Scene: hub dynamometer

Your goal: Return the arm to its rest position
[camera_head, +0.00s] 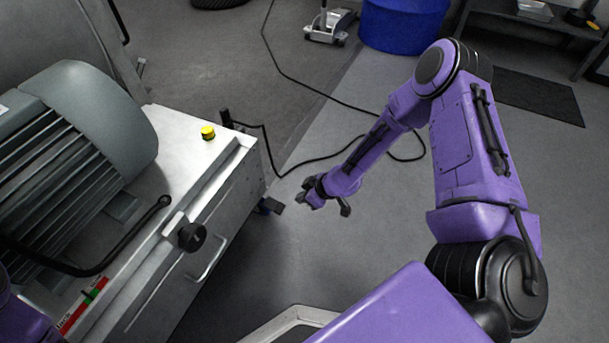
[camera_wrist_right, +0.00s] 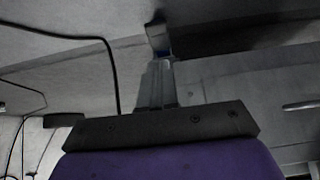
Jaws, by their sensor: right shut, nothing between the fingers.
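My right arm (camera_head: 460,140) is purple with black joints. It reaches up from the lower right of the head view and bends down toward the middle. My right gripper (camera_head: 314,198) hangs over the grey floor, to the right of the machine cabinet and apart from it. In the right wrist view the gripper fingers (camera_wrist_right: 158,65) are together with nothing between them. A purple piece of my left arm shows at the lower left edge of the head view; its gripper is out of view.
The metal cabinet (camera_head: 225,215) at left carries a large grey motor (camera_head: 95,120), a yellow button (camera_head: 208,132), a black lever (camera_head: 130,235) and a black knob (camera_head: 192,237). A black cable (camera_head: 310,88) crosses the floor. A blue drum (camera_head: 400,25) stands at the back. Floor around the gripper is open.

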